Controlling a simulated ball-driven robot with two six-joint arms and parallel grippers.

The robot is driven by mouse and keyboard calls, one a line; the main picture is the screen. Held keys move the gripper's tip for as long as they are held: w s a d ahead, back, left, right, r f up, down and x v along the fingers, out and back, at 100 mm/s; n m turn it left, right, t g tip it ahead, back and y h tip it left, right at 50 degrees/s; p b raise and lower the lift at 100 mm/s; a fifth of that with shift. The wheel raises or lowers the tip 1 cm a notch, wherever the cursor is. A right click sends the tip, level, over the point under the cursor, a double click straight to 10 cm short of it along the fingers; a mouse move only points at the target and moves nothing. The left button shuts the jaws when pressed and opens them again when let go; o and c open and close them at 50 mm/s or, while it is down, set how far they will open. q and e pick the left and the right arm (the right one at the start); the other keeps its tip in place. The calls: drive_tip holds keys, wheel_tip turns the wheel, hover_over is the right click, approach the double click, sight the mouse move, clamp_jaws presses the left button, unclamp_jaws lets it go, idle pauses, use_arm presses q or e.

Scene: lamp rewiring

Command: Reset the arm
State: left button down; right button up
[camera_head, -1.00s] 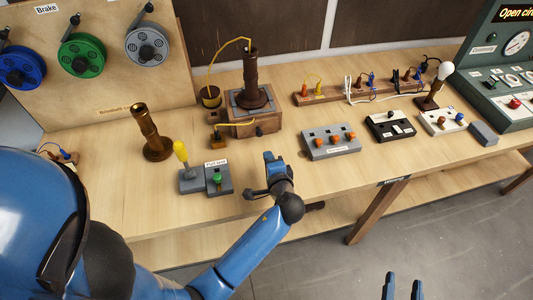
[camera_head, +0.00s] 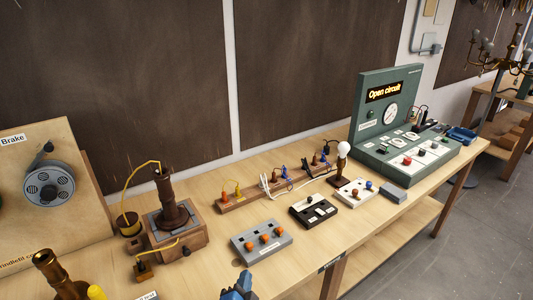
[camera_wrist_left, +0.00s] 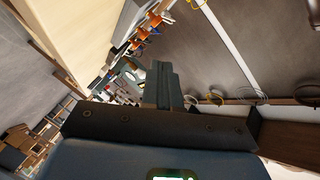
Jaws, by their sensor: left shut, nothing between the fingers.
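The rest of my left arm is hidden below the head view. My right gripper is outside both views.
The wooden bench (camera_head: 290,278) holds a grey block with orange knobs (camera_head: 262,242), a black switch block (camera_head: 313,211), a lamp base with a dark column (camera_head: 172,216) and a green tester reading "Open circuit" (camera_head: 385,94). Grey floor (camera_head: 425,245) lies open at right.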

use_arm(q)
drive_tip(key=s+a+n+t, duration=0.1)
drive_tip(key=s+a+n, duration=0.5)
drive_tip(key=s, duration=0.6)
drive_tip(key=s+a+n+t+y, duration=0.1)
drive_tip(key=s+a+n, duration=0.4)
drive_tip(key=s+a, duration=0.4)
drive_tip(key=s, duration=0.2)
drive_tip(key=shift+s+a+r+n, duration=0.25)
drive_tip(key=shift+s+r+n, duration=0.05)
drive_tip(key=shift+s+n, duration=0.1)
